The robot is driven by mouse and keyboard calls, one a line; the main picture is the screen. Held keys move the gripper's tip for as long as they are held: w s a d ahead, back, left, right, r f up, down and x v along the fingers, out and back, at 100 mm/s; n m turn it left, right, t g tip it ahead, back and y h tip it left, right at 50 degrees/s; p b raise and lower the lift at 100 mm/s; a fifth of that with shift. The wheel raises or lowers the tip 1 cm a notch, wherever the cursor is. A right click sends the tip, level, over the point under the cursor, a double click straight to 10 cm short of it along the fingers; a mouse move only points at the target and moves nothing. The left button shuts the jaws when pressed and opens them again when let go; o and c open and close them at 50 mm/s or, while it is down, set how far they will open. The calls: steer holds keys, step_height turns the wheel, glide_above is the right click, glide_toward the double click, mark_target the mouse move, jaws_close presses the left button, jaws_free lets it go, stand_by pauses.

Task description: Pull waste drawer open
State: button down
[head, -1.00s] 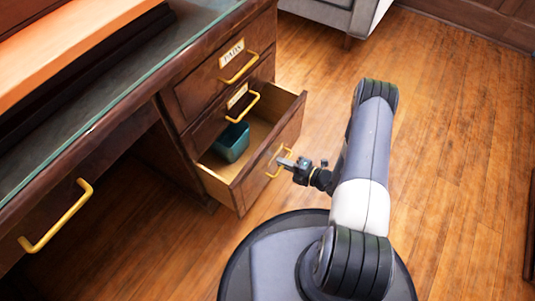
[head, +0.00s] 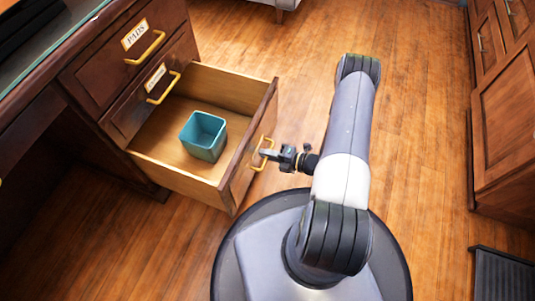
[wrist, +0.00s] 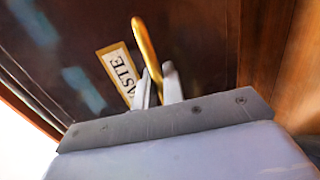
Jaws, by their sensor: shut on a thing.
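The waste drawer (head: 205,130) is the bottom drawer of the desk and stands well out, its inside in plain sight. A teal square bin (head: 204,137) stands upright in it. The drawer's brass handle (head: 262,153) is on its front panel. In the wrist view the handle (wrist: 147,48) rises from between my fingertips, beside a label (wrist: 120,70) on which "ASTE" can be read. My gripper (head: 268,154) is shut on the handle; it also shows in the wrist view (wrist: 158,88).
Two drawers, the upper labelled PADS (head: 135,36), are closed above the waste drawer. A wooden cabinet (head: 505,110) stands at the right, with a dark slatted object (head: 503,275) below it. Open wood floor (head: 425,130) lies between desk and cabinet.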

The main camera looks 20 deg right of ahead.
stand_by(0.3)
steer(key=c, duration=1.6)
jaws_free()
steer(key=p+v, duration=0.3)
steer(key=v, duration=0.8)
steer(key=shift+f, duration=0.1)
steer(key=shift+b+x, duration=1.45)
steer(key=shift+x, duration=4.05)
